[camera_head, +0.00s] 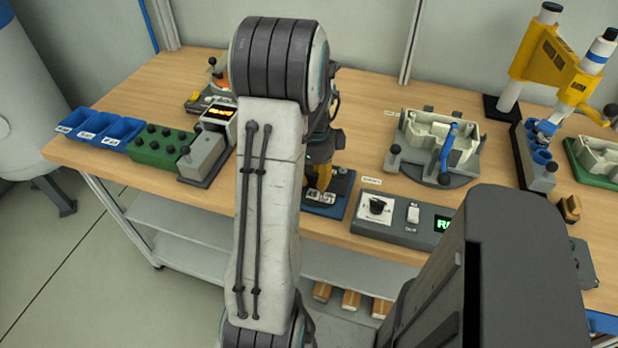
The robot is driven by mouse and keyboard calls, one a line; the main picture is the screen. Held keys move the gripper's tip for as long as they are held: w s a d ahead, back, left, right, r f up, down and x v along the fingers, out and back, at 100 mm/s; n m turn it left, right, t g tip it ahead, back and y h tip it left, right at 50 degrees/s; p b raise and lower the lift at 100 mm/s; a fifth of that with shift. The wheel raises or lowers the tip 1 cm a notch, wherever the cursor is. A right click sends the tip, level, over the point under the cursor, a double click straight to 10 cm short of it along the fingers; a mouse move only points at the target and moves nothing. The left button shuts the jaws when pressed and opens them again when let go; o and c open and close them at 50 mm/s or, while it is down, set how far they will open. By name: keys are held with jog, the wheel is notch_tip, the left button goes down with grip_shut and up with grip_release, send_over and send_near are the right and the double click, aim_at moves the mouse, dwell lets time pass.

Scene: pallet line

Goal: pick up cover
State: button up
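I cannot tell for sure which thing is the cover. A similar pale casing (603,160) lies on a green base at the right edge. My gripper (322,172) is mostly hidden behind my own arm, low over a blue base plate (341,192) with small pale parts. A yellow piece shows there; I cannot tell if it belongs to my gripper. Its fingertips and anything between them cannot be made out.
On the wooden bench (375,100), blue bins (100,130), a green knobbed block (160,146) and a grey box (203,157) stand left. A control panel (403,213) lies at the front edge. A yellow-and-white arm-like device (555,65) rises at the back right.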

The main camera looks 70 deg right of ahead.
grip_shut()
